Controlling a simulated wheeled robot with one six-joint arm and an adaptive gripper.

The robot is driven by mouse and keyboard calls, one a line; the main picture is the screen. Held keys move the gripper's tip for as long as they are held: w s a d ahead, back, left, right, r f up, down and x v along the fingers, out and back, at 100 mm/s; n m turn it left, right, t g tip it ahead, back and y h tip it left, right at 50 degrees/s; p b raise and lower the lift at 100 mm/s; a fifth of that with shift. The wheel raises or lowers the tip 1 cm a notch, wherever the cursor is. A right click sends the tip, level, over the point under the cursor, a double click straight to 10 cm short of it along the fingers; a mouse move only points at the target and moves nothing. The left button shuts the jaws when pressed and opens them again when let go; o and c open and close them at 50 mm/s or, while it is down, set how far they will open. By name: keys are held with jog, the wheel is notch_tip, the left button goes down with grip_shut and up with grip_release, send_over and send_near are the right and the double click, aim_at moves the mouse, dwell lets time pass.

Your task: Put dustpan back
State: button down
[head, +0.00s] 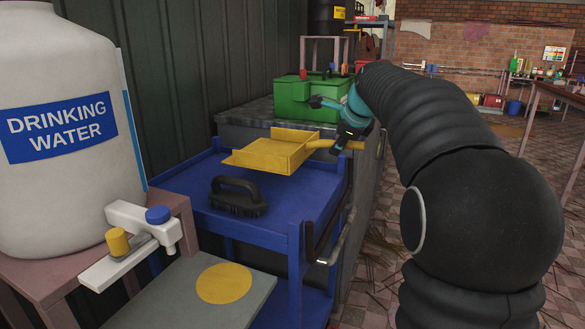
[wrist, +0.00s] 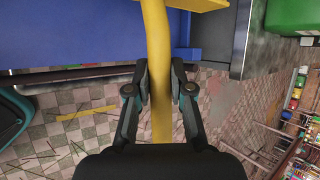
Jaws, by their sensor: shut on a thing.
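The yellow dustpan (head: 272,151) is over the blue cart (head: 288,222), its pan to the left and its handle to the right. My gripper (head: 345,140) is shut on the dustpan's handle. In the wrist view the yellow handle (wrist: 158,60) runs between the two fingers of my gripper (wrist: 159,85), and the edge of the pan shows at the top. The pan appears to be above the cart's top; I cannot tell whether it touches anything.
A black brush (head: 238,198) lies on the cart top. A green toolbox (head: 305,97) stands on the grey bench behind. A large drinking water tank (head: 60,90) is at the left. A grey board with a yellow disc (head: 224,284) is in front.

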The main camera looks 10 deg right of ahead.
jog(key=shift+w+a+f, duration=0.85)
jog(key=shift+w+f, duration=0.2)
jog(key=shift+f, duration=0.45)
jog(key=shift+w+a+f, duration=0.8)
jog(key=shift+w+f, duration=0.25)
jog(key=shift+f, duration=0.4)
jog(key=shift+w+a+f, duration=0.85)
jog(key=shift+w+f, duration=0.2)
jog(key=shift+f, duration=0.45)
jog(key=c, duration=1)
grip_release()
jog(key=shift+c, duration=0.2)
jog(key=a+v, duration=0.1)
jog(key=v, duration=1)
jog(key=s+a+n, duration=0.2)
jog(key=s+n, duration=0.3)
jog(key=s, duration=0.4)
jog(key=s+a+f+n, duration=0.1)
jog(key=s+f+n, duration=0.4)
jog(key=s, duration=0.4)
jog(key=s+a+f+n+g, duration=0.1)
jog(key=s+a+f+n, duration=0.1)
jog(key=s+f+n, duration=0.4)
jog(key=s+a+f+n+g, duration=0.1)
jog(key=s+f+n, duration=0.4)
jog(key=s, duration=0.7)
jog(key=shift+s+a+f+n+h, duration=0.35)
jog(key=shift+a+n, duration=0.25)
jog(key=shift+n, duration=0.5)
